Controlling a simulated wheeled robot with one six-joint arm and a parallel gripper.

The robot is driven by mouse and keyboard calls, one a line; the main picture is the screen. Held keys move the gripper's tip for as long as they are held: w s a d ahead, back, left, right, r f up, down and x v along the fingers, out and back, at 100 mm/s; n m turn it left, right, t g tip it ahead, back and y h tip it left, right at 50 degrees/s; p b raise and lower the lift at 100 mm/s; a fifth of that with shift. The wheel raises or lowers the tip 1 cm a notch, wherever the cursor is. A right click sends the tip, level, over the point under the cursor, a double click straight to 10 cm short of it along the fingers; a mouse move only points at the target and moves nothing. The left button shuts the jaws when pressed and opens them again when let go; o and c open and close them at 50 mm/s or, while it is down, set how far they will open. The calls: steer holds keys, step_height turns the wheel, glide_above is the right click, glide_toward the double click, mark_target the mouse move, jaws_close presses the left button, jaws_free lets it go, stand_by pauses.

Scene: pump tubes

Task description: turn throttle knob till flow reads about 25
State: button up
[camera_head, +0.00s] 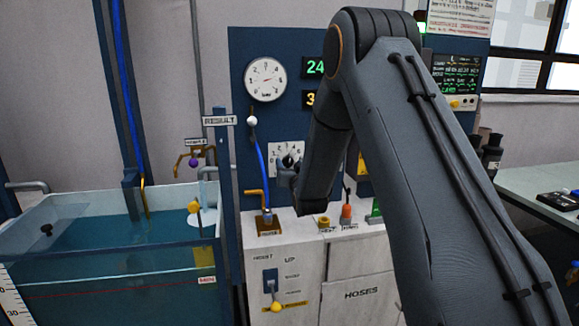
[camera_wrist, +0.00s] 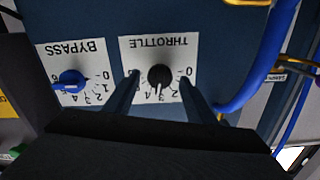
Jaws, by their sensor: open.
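The black throttle knob (camera_wrist: 160,77) sits on a white numbered plate marked THROTTLE (camera_wrist: 130,52), upside down in the wrist view. Its white pointer mark faces down in that view, near the 3 and 4. My gripper (camera_wrist: 161,74) is open, with one finger on each side of the knob; I cannot tell whether they touch it. In the head view the knob (camera_head: 290,160) shows just above my gripper (camera_head: 288,173). A green display (camera_head: 314,67) reads 24, its right side partly hidden by my arm.
A blue bypass knob (camera_wrist: 72,82) is beside the throttle plate. A blue hose (camera_wrist: 262,70) runs on the other side. A round dial gauge (camera_head: 265,79) and an amber display (camera_head: 308,99) are on the panel. A water tank (camera_head: 110,270) stands at left, a white cabinet (camera_head: 345,265) below.

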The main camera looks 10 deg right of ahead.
steer(key=s+b, duration=0.1)
steer(key=s, duration=0.6)
steer(key=shift+s+b, duration=0.25)
steer(key=shift+b, duration=0.05)
steer(key=s+f+n+g, duration=0.1)
steer(key=s+f+g, duration=0.4)
steer(key=s, duration=0.4)
steer(key=s+f+g, duration=0.5)
steer(key=s, duration=0.4)
steer(key=s+f+n+g, duration=0.1)
steer(key=s+g, duration=0.6)
steer(key=s, duration=1.6)
steer(key=shift+f+g, duration=0.3)
steer(key=shift+f, duration=0.3)
steer(key=shift+w, duration=0.1)
stand_by(2.2)
